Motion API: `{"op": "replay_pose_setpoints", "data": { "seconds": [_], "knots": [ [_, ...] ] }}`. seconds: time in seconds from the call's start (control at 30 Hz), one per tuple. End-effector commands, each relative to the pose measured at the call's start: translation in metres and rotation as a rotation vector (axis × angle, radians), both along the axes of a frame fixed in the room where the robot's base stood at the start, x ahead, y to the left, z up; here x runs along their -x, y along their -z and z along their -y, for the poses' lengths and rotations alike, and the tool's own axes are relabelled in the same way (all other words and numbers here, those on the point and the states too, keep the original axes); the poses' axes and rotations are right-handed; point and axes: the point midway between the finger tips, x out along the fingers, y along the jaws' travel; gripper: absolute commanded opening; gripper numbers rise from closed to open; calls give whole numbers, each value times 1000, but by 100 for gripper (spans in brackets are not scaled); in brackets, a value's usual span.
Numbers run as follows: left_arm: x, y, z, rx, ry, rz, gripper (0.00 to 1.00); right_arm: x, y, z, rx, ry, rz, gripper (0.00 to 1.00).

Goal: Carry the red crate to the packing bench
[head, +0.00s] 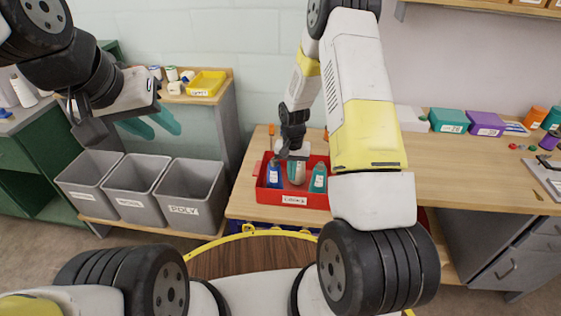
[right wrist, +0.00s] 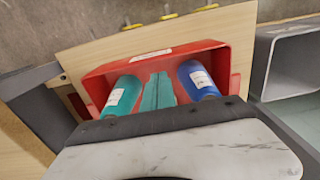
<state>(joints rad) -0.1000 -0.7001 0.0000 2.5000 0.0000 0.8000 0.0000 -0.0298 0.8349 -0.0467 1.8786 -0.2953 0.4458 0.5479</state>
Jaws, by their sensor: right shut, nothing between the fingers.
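The red crate (head: 292,199) sits upright on the wooden bench (head: 248,205), near its left end. My right gripper (head: 293,152) is shut and empty, over the crate's back part.
Several grey bins (head: 190,190) stand left of the bench. A shelf behind them holds a yellow tray (head: 206,83). Teal (head: 447,120) and purple (head: 486,124) boxes stand at the bench's back right. My right arm hides part of the bench beside the crate.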

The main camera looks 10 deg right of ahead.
Motion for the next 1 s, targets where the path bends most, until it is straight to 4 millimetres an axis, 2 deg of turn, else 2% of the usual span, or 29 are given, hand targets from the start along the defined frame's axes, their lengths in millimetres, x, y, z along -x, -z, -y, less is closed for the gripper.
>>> {"op": "replay_pose_setpoints", "data": {
  "seconds": [0.3, 0.5, 0.67, 1.0],
  "knots": [
    [0, 0, 0, 0, 0, 0, 36, 1, 55, 0, 0, -1, -3, 0],
    [0, 0, 0, 0, 0, 0, 36, 1, 83, 0, 0, -1, -1, 0],
    [0, 0, 0, 0, 0, 0, 36, 0, 92, 0, -1, -1, 1, 0],
    [0, 0, 0, 0, 0, 0, 36, 0, 92, 0, -1, -2, 1, 0]
  ]
}}
